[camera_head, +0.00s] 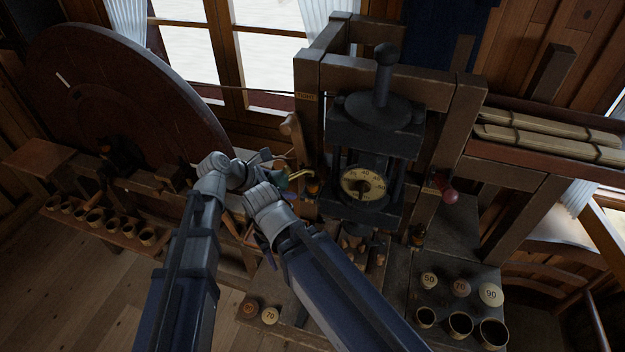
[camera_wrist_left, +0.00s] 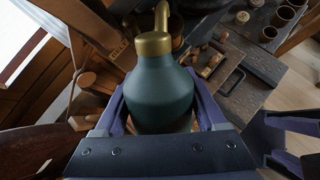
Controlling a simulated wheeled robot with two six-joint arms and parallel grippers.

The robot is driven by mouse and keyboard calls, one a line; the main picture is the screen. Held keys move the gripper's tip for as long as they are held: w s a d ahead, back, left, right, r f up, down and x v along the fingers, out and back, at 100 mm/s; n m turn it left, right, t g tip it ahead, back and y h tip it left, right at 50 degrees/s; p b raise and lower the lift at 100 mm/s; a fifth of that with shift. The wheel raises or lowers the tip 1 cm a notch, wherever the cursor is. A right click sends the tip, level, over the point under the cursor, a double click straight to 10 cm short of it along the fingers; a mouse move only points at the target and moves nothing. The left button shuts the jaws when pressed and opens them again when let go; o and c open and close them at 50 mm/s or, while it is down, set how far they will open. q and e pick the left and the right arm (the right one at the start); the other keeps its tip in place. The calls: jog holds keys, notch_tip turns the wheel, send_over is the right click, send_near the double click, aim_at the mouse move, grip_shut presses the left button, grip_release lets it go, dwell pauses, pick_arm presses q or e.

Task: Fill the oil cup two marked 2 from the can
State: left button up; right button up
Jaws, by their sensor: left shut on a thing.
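A dark green oil can (camera_wrist_left: 160,95) with a brass neck and curved spout is held between my left gripper's fingers (camera_wrist_left: 160,112). In the head view the can (camera_head: 282,180) is mostly hidden by my arms, and its spout points right toward a small amber oil cup (camera_head: 313,186) on the press's left post. I cannot tell whether the spout tip is over the cup. Another amber oil cup (camera_head: 417,236) sits lower on the right post. No number is readable on either cup. My right gripper (camera_wrist_left: 295,143) is beside the left one, its fingers apart and empty.
The dark press (camera_head: 375,130) with a round dial (camera_head: 363,188) stands in the middle. A large wheel (camera_head: 120,90) is at the left. Small pots (camera_head: 460,324) and numbered discs (camera_head: 490,294) stand on the bench at the right. A red knob (camera_head: 449,195) juts from the right post.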

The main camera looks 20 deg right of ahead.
aim_at(271, 180)
pick_arm(q)
jog(key=shift+a+r+t+h+b, duration=0.15)
jog(key=shift+a+r+h+b, duration=0.15)
jog(key=shift+h+b, duration=0.6)
jog(key=shift+a+r+t+h+b, duration=0.2)
jog(key=shift+a+h+b, duration=0.15)
jog(key=shift+h+b, duration=0.55)
jog(key=shift+s+a+r+n+t+h+b, duration=0.1)
jog(key=shift+a+r+n+t+h+b, duration=0.25)
jog(key=shift+h+b, duration=0.95)
jog(key=shift+s+a+r+n+t+h+b, duration=0.1)
jog(key=shift+a+r+h+b, duration=0.4)
jog(key=shift+b, duration=1.4)
jog(key=shift+r+h+b, duration=0.25)
jog(key=shift+h+b, duration=0.1)
jog(key=shift+h, duration=0.15)
pick_arm(e)
notch_tip(271, 180, down, 11)
pick_arm(q)
jog(key=shift+r, duration=0.1)
pick_arm(e)
notch_tip(271, 180, down, 12)
jog(key=b, duration=1.2)
jog(key=shift+f, duration=0.2)
pick_arm(q)
notch_tip(271, 180, down, 12)
pick_arm(e)
jog(key=shift+r, duration=0.1)
